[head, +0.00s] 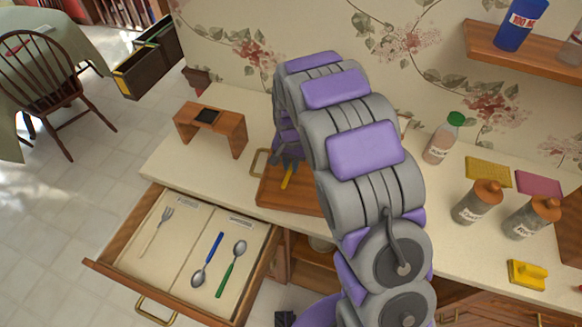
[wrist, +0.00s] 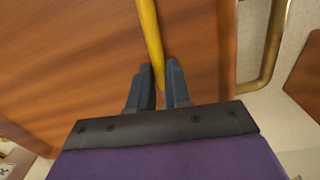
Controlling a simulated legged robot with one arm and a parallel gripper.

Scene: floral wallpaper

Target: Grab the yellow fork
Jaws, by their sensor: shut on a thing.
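The yellow fork (wrist: 150,32) shows in the wrist view as a yellow handle running up from between my gripper's fingers (wrist: 158,75). The fingers are shut on the handle. In the head view, a short piece of the yellow fork (head: 288,176) shows beside my arm, over a wooden tray with a brass handle (head: 285,195). My arm hides most of the tray and the gripper there. The fork's head is not visible in either view. I cannot tell whether the fork touches the tray.
An open drawer (head: 105,262) at the lower left holds a fork with a pale handle (head: 150,238), a blue-handled spoon (head: 212,252) and a green-handled spoon (head: 228,276). A small wooden stand (head: 238,132) is on the counter behind. Bottles, sponges and shakers stand at right.

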